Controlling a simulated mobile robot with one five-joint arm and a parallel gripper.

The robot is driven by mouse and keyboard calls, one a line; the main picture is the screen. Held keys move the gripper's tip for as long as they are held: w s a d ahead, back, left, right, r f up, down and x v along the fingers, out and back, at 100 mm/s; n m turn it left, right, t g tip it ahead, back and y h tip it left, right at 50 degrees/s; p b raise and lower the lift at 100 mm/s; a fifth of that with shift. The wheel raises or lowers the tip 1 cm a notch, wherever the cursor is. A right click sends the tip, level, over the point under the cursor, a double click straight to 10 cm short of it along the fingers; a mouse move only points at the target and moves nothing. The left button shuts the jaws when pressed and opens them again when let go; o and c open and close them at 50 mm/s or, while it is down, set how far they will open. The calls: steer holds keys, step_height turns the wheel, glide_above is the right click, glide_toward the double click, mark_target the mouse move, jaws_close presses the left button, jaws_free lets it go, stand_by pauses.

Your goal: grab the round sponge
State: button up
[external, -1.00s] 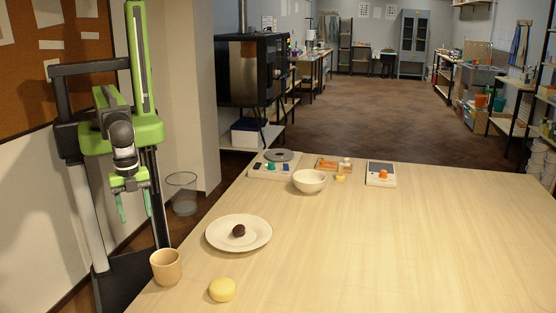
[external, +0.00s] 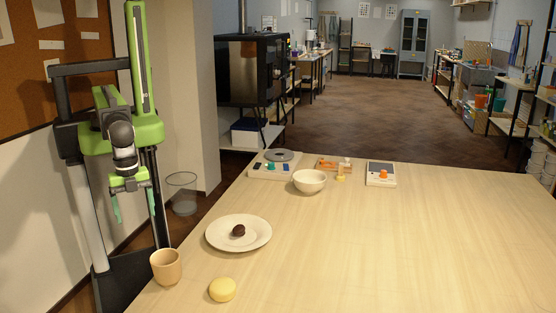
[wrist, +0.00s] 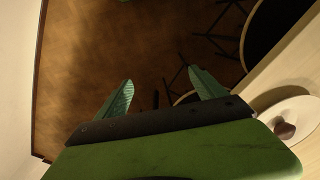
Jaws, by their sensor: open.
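The round sponge (external: 222,289) is a pale yellow disc lying on the near left part of the wooden table, in front of the plate. It does not show in the wrist view. My gripper (external: 131,208) hangs beyond the table's left edge, above and to the left of the sponge and well apart from it. Its two green fingers are spread with nothing between them. In the wrist view the fingers (wrist: 157,95) stand apart over the dark floor.
A tan cup (external: 166,267) stands left of the sponge. Behind it is a white plate (external: 262,236) with a dark round lump (external: 238,230). A white bowl (external: 309,181), a scale (external: 381,180) and small items stand at the far edge. The table's right side is clear.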

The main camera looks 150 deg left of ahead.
steer(key=w+a+r+m+p, duration=0.1)
steer(key=w+r+p, duration=0.1)
steer(key=w, duration=0.6)
steer(key=w+a+r+m+t+p, duration=0.1)
steer(key=w+r+p, duration=0.1)
steer(key=w, duration=0.6)
steer(key=w+a+r+m+t+p, duration=0.1)
steer(key=w+r+p, duration=0.1)
steer(key=w, duration=0.6)
steer(key=shift+r+h, duration=0.35)
steer(key=shift+h, duration=0.05)
steer(key=w+a+r+t+p, duration=0.1)
steer(key=w+a+r+p, duration=0.7)
steer(key=w+a, duration=0.15)
steer(key=b, duration=1.3)
glide_above(222, 283)
steer(key=s, duration=0.2)
steer(key=shift+n, duration=0.4)
step_height(222, 283, down, 12)
steer(key=shift+w+d+f, duration=0.1)
steer(key=shift+f, duration=0.05)
steer(key=b+x, duration=0.4)
steer(key=x, duration=0.1)
steer(key=shift+w+a+f, duration=0.1)
steer(key=shift+a+f, duration=0.05)
steer(key=shift+a, duration=0.15)
steer(key=shift+r, duration=0.2)
steer(key=c, duration=1.4)
